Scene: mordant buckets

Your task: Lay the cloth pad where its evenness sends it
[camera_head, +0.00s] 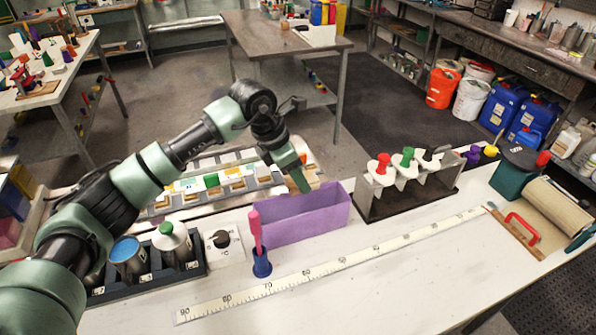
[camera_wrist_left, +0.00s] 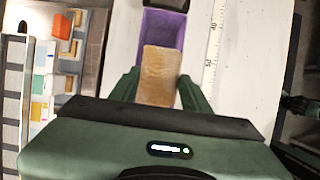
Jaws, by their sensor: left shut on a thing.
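My left gripper (camera_head: 303,182) points down over the back edge of the purple bin (camera_head: 305,221). In the left wrist view the gripper (camera_wrist_left: 160,82) is shut on the cloth pad (camera_wrist_left: 160,72), a tan, slightly mottled rectangle between its two green fingers. The pad looks lighter toward its lower part. The purple bin (camera_wrist_left: 165,27) shows just beyond the pad in that view. In the head view I cannot make out the pad at the fingertips.
A tray of colored samples (camera_head: 215,190) lies behind the bin. A blue holder with a pink-handled tool (camera_head: 260,255) stands before it. A rack of stoppered vessels (camera_head: 408,188) stands right. A long ruler (camera_head: 330,262) crosses the white table; its front is clear.

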